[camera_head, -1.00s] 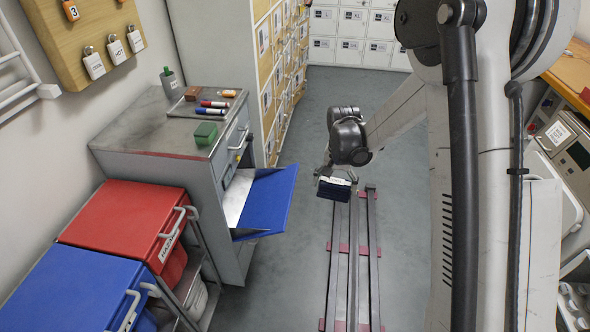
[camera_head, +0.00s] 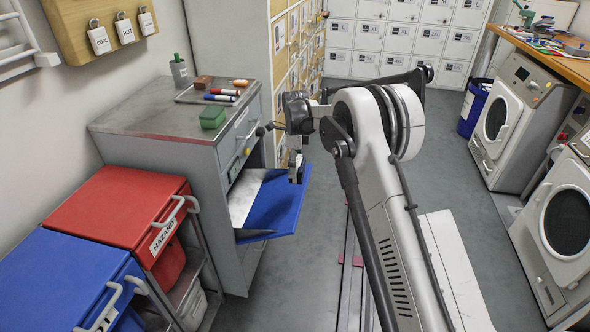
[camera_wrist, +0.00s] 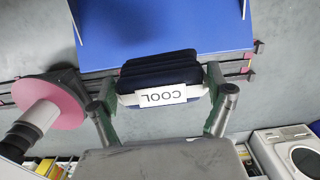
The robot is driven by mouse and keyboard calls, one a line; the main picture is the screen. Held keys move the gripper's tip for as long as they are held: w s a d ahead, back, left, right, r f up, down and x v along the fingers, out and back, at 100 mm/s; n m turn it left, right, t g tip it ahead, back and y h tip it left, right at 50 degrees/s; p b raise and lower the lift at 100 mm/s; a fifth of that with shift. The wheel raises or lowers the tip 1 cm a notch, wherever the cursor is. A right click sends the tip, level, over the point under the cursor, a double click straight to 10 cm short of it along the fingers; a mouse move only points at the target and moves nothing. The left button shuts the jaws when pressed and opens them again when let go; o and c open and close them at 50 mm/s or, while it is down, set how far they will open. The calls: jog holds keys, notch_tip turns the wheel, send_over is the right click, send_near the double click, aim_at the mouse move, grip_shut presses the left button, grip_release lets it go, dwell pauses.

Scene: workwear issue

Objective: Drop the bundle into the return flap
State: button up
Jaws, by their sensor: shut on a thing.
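The bundle (camera_wrist: 160,70) is dark navy, folded in layers, with a white band and a "COOL" label. It shows in the wrist view between the fingers of my gripper (camera_wrist: 162,94), which is shut on it. In the head view my gripper (camera_head: 297,168) hangs at the right edge of the return flap, and I cannot make out the bundle there. The return flap (camera_head: 275,205) is a blue panel tilted open from the front of a grey cabinet, with a pale inner surface at its left. The flap (camera_wrist: 155,25) also fills the top of the wrist view, just beyond the bundle.
The grey cabinet (camera_head: 135,120) carries a tray with markers and a green box (camera_head: 213,117). A red bin (camera_head: 115,210) and a blue bin (camera_head: 65,285) stand in front of it. Lockers (camera_head: 400,40) line the back. Washing machines (camera_head: 565,220) stand right.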

jog(key=w+a+f+b, duration=0.1)
jog(key=a+f+b, duration=0.1)
jog(key=a+f, duration=0.4)
jog(key=shift+w+f, duration=0.15)
jog(key=shift+f, duration=0.85)
jog(key=o, duration=1.2)
jog(key=shift+c, duration=0.2)
jog(key=shift+r, duration=0.1)
